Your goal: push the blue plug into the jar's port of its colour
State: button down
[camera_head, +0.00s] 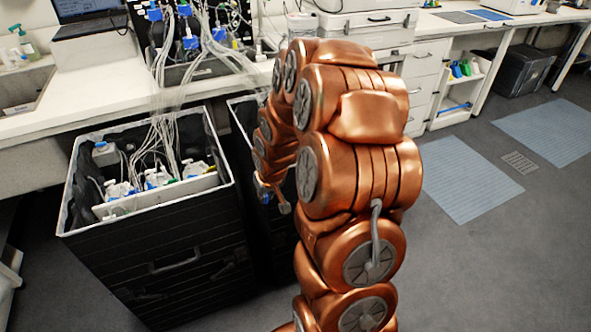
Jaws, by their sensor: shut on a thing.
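My gripper (274,195) is small and partly hidden at the low end of my copper arm, over the second black bin. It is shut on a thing. A small blue patch shows beside it, too small and too covered to make out its shape. Several white-lidded jars (157,178) stand in the left black bin (228,182), with blue, green and yellow bits on or near them. Which of these is the port of the plug's colour is too small to tell. The inside of the second bin (235,101) is mostly hidden by my arm.
Thin pale tubes (172,120) hang from blue-fitted equipment (191,41) on the white bench down into the left bin. The bench edge (60,132) runs behind both bins. White drawers (427,62) stand behind my arm. The grey floor (490,250) at right is clear, with flat mats.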

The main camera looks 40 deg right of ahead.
jog(key=w+a+f+n, duration=0.1)
jog(key=a+f, duration=0.3)
jog(key=a, duration=0.5)
jog(key=w+a+f+n, duration=0.1)
jog(key=w+a+f, duration=0.1)
jog(key=a+f, duration=0.3)
jog(key=a, duration=0.4)
jog(key=shift+w+a+y, duration=0.3)
jog(key=shift+a+y, duration=0.1)
